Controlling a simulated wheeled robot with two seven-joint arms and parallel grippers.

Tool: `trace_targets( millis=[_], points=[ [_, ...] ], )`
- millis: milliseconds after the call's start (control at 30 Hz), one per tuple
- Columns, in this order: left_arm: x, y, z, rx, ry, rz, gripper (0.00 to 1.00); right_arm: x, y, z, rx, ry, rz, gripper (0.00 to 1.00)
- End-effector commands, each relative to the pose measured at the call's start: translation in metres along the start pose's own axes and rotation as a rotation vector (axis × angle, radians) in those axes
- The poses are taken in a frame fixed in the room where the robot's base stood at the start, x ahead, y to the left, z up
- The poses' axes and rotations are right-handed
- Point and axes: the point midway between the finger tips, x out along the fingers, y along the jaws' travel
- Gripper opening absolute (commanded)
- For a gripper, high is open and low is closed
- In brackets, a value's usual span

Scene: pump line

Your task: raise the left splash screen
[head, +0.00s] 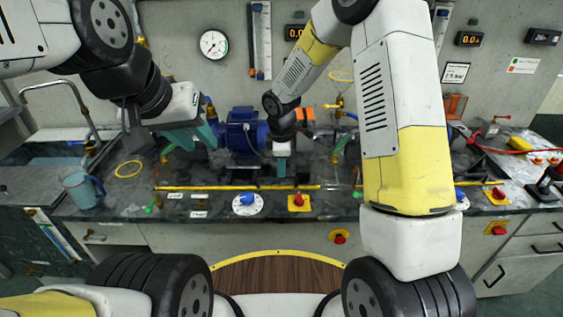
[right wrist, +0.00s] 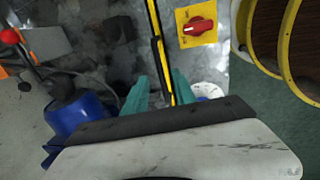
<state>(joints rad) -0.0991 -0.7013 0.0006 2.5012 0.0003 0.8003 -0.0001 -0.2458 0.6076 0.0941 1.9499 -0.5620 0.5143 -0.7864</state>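The left splash screen shows as a long yellow edge bar (head: 215,188) lying low along the front of the counter in the head view. Its clear pane cannot be made out. In the right wrist view, the yellow bar (right wrist: 153,22) has a dark section and runs between the teal fingers of my right gripper (right wrist: 161,90). The fingers stand apart, with a gap on both sides of the bar. In the head view, my right gripper (head: 281,170) points down behind the bar, partly hidden by its wrist. My left gripper (head: 190,138) is open and empty above the counter's left part.
A blue pump motor (head: 243,133) stands behind the bar, close to both grippers. A red knob on a yellow plate (head: 299,202) and a blue knob (head: 246,199) sit on the front ledge. A blue jug (head: 82,190) stands at the left. A yellow ring (head: 128,169) lies nearby.

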Motion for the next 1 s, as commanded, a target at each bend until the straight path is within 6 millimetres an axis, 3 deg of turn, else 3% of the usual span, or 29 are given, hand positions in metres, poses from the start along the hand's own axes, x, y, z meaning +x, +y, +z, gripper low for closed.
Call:
trace_targets(
  millis=[100, 300, 600, 800, 1000],
  points=[
    [0.0, 0.0, 0.0, 0.0, 0.0, 0.0, 0.31, 0.02, -0.001, 0.0, 0.0, -0.001, -0.003, 0.33],
    [0.0, 0.0, 0.0, 0.0, 0.0, 0.0, 0.31, 0.038, -0.001, 0.0, 0.0, 0.0, -0.001, 0.33],
    [0.0, 0.0, -0.001, 0.001, 0.0, 0.0, 0.31, 0.041, 0.0, 0.0, 0.002, 0.0, 0.001, 0.33],
    [0.0, 0.0, -0.001, 0.0, 0.0, 0.0, 0.31, 0.041, 0.0, 0.0, 0.002, 0.0, 0.001, 0.0],
    [0.0, 0.0, -0.001, 0.0, 0.0, 0.0, 0.31, 0.041, 0.0, 0.0, 0.002, 0.0, 0.001, 0.0]
  ],
)
